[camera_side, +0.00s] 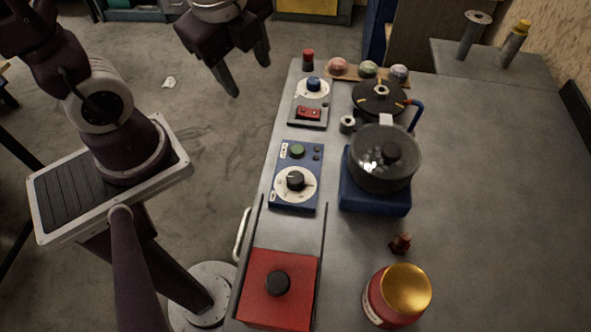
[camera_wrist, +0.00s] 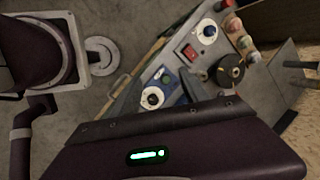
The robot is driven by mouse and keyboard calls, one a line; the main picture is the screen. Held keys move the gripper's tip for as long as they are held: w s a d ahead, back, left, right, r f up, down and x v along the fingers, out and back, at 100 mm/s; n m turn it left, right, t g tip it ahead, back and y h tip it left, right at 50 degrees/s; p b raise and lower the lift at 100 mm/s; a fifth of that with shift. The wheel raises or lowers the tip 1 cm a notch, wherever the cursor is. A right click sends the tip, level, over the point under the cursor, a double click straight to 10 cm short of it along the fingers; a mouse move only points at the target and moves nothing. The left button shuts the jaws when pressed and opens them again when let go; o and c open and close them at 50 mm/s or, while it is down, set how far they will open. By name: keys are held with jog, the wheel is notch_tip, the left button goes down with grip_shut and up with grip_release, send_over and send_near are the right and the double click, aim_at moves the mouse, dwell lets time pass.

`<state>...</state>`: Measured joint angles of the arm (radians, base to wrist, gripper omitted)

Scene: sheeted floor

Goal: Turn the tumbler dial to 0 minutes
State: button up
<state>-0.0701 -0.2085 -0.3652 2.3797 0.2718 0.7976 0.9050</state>
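Two dial panels lie on the grey table. The farther one is a grey panel (camera_side: 295,113) with a blue knob (camera_side: 313,84) on a white dial and a red rocker switch (camera_side: 308,113). The nearer one is a blue panel (camera_side: 284,192) with a black knob (camera_side: 295,180) on a white dial and a green button (camera_side: 297,151). Both also show in the wrist view, the blue knob (camera_wrist: 209,31) and the black knob (camera_wrist: 153,98). The dial markings are too small to read. My gripper (camera_side: 248,80) is open and empty, raised left of the grey panel, touching nothing.
A glass-lidded pot (camera_side: 381,172) stands on a blue base right of the blue panel, with a black pan (camera_side: 379,95) behind it. A red box (camera_side: 265,300) with a black knob and a gold-topped red can (camera_side: 400,295) are in front.

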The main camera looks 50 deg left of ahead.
jog(key=w+d+f+m+g, duration=0.2)
jog(key=d+f+m, duration=0.4)
jog(key=m, duration=0.7)
jog(key=m+h, duration=0.2)
jog(key=m, duration=0.6)
send_over(296, 177)
jog(key=shift+g, duration=0.4)
notch_tip(296, 177, down, 5)
jog(key=shift+r, duration=0.1)
jog(key=shift+m, duration=0.3)
notch_tip(296, 177, down, 6)
jog(key=shift+s, duration=0.1)
jog(key=shift+f, duration=0.55)
grip_shut()
